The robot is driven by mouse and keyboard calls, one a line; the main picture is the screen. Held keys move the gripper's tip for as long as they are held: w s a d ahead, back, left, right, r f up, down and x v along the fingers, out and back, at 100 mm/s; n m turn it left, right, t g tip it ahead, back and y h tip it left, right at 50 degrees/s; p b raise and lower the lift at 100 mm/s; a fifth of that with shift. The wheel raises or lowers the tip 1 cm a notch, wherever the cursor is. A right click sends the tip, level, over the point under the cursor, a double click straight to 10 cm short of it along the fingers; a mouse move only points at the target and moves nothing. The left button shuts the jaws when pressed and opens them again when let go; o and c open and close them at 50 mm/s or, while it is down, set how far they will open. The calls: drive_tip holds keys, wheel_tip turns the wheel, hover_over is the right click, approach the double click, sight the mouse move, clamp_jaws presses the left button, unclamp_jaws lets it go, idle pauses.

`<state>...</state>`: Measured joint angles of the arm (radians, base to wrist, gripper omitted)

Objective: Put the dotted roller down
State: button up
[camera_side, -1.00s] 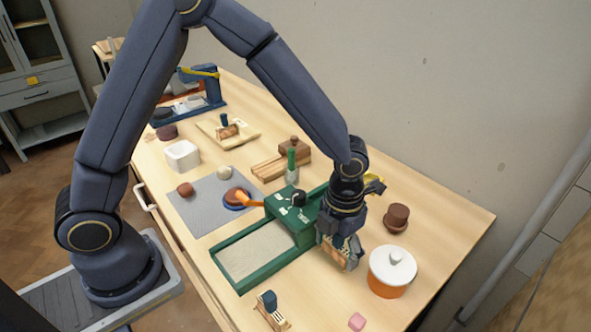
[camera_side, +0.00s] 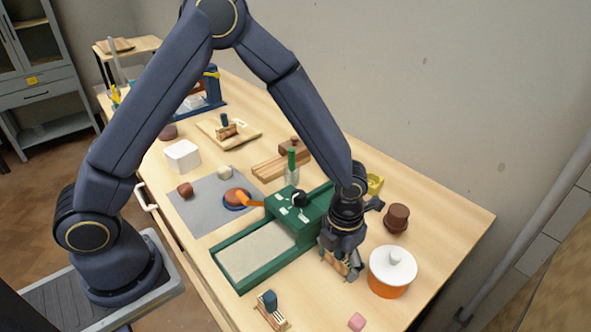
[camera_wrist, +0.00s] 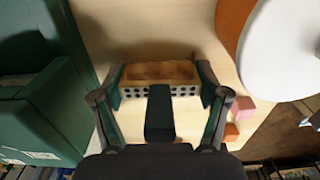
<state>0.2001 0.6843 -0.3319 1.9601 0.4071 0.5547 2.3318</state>
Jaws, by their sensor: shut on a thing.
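My gripper (camera_wrist: 162,88) is shut on the dotted roller (camera_wrist: 158,73), a tan-brown piece with a row of dark dots along its near edge and a dark handle (camera_wrist: 159,112). The fingers sit at its two ends. In the side view my gripper (camera_side: 342,258) points down between the green box and the white-lidded pot, and the roller (camera_side: 337,264) shows partly below it. The roller is over or on bare table; I cannot tell whether it touches the wood.
The green box with a sand-coloured tray (camera_side: 256,250) stands left of the roller. The orange pot with a white lid (camera_side: 392,266) stands close on the right. A pink block (camera_side: 357,321) and another blue-handled roller (camera_side: 270,302) lie nearer the front edge.

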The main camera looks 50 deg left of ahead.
drive_tip(key=o, duration=1.7)
drive_tip(key=shift+s+f, duration=0.2)
drive_tip(key=shift+w+r, duration=0.1)
